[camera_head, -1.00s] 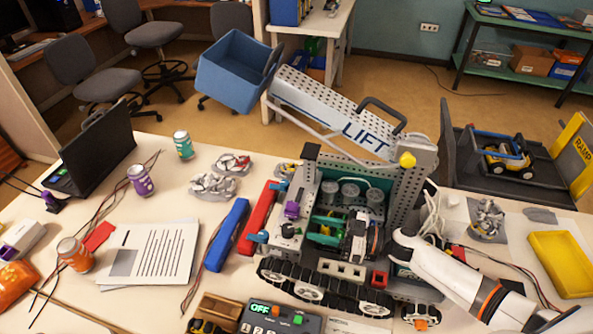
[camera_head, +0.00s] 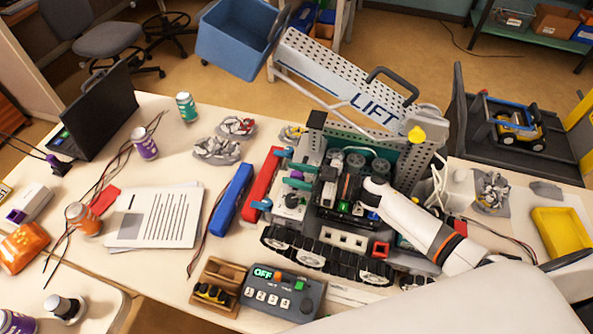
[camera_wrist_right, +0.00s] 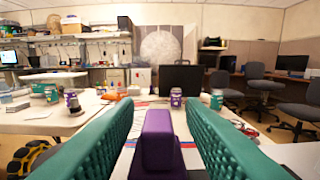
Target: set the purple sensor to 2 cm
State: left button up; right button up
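The purple sensor (camera_head: 296,174) sits at the left end of the tracked robot (camera_head: 330,241), above its grey side block. It also shows large in the right wrist view (camera_wrist_right: 158,145). My right gripper (camera_head: 292,176) reaches in from the right over the tracked robot, its teal fingers on either side of the sensor. In the right wrist view the fingers (camera_wrist_right: 160,135) are open, with a narrow gap seen at each side of the sensor. No distance scale can be read. My left gripper is not in view.
A control box reading OFF (camera_head: 283,296) and a wooden tray (camera_head: 232,275) stand in front. Blue (camera_head: 231,199) and red (camera_head: 262,186) bars lie left. Cans, papers (camera_head: 157,216) and a laptop (camera_head: 95,108) are further left.

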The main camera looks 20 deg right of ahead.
jog(key=shift+a, duration=0.1)
grip_shut()
jog(key=shift+w+d+b, duration=0.45)
jog(key=shift+w+d, duration=0.15)
jog(key=shift+w, duration=0.25)
jog(key=shift+w+d+b, duration=0.4)
jog(key=shift+w+d, duration=0.2)
jog(key=shift+w, duration=0.3)
jog(key=shift+w+d+b, duration=0.45)
jog(key=shift+w+d, duration=0.15)
jog(key=shift+w, duration=0.25)
jog(key=shift+s, duration=0.1)
jog(key=shift+a, duration=0.1)
grip_release()
jog(key=shift+r, duration=0.1)
notch_tip(320, 180, up, 10)
